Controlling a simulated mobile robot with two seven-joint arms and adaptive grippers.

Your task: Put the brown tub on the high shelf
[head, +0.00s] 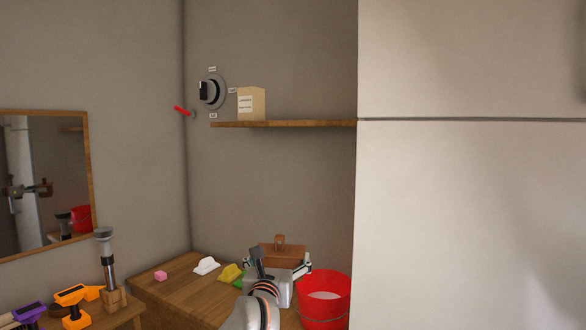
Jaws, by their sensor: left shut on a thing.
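The brown tub (284,253) has a small upright piece on top and is at the back of the wooden counter, just beyond my left gripper (278,266). The gripper's fingers are at the two sides of the tub and shut on it. The gripper body hides the tub's lower part, so I cannot tell whether it touches the counter. The high shelf (310,124) is a wooden board on the wall above, well over the tub. My right gripper is not in view.
A cardboard box (251,104) stands at the shelf's left end; the shelf is bare to its right. A red bucket (323,300) is right of my gripper. A tall pale cabinet (470,210) borders the shelf's right end. A red lever (182,110) sticks out left.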

